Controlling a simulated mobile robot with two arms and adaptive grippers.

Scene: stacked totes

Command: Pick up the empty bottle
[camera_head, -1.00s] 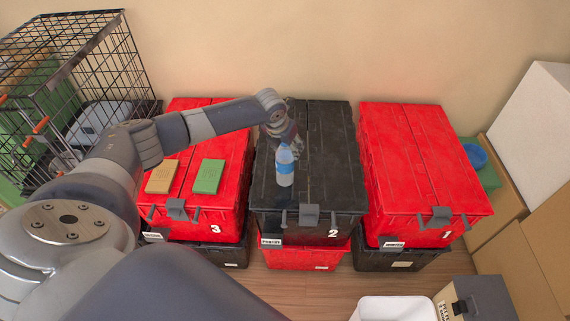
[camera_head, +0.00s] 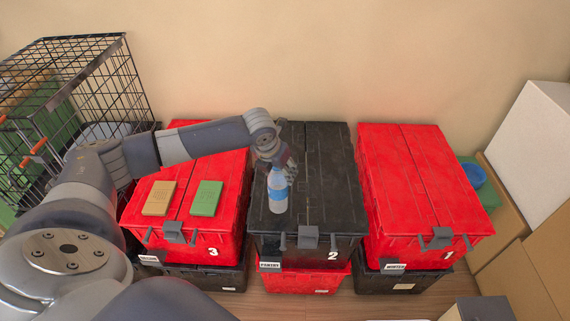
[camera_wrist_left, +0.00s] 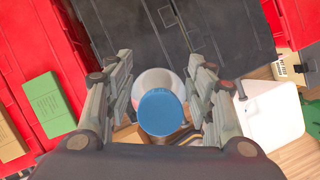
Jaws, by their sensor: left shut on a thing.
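The bottle (camera_head: 278,192) is clear with a blue label and stands upright in the head view, over the front left part of the black tote lid (camera_head: 325,190) marked 2. I cannot tell whether its base touches the lid. My left gripper (camera_head: 277,165) is at the bottle's top, shut on it from above. In the left wrist view the blue cap (camera_wrist_left: 161,112) sits between the two fingers of my left gripper (camera_wrist_left: 160,95). The fingers hide part of the bottle's neck. My right gripper is not in view.
Red totes stand left (camera_head: 225,225) and right (camera_head: 410,180) of the black one, each on a lower tote. A tan block (camera_head: 159,198) and a green block (camera_head: 206,198) lie on the left lid. A wire cage (camera_head: 75,90) is at far left, boxes (camera_head: 540,125) at right.

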